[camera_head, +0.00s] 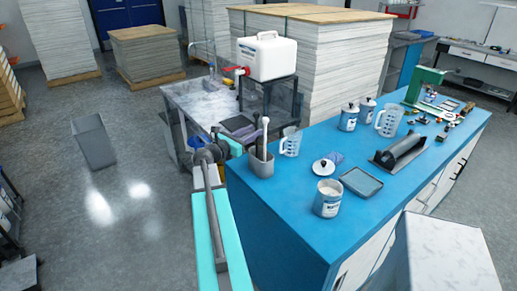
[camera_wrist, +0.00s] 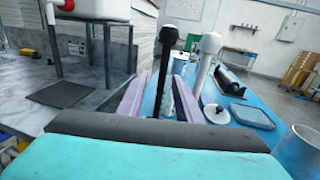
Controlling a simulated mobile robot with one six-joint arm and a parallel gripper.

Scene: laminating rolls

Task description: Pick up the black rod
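The black rod (camera_wrist: 160,75) stands upright with a dark rounded top, in the wrist view between the two lilac fingers of my gripper (camera_wrist: 163,82). The fingers are spread, with a gap seen on both sides of the rod. A white rod (camera_wrist: 204,62) stands just right of it, outside the right finger. In the head view a grey holder (camera_head: 262,165) with upright rods stands at the near left corner of the blue worktop, and my gripper (camera_head: 247,135) is beside the rods at its left. The rod's lower end is hidden.
A clear measuring jug (camera_head: 291,142) stands close right of the holder. A white lid (camera_head: 323,168), a labelled tin (camera_head: 328,199) and a shallow tray (camera_head: 361,183) lie farther right. A grey table (camera_head: 195,100) with a white canister (camera_head: 267,56) on a stand is behind.

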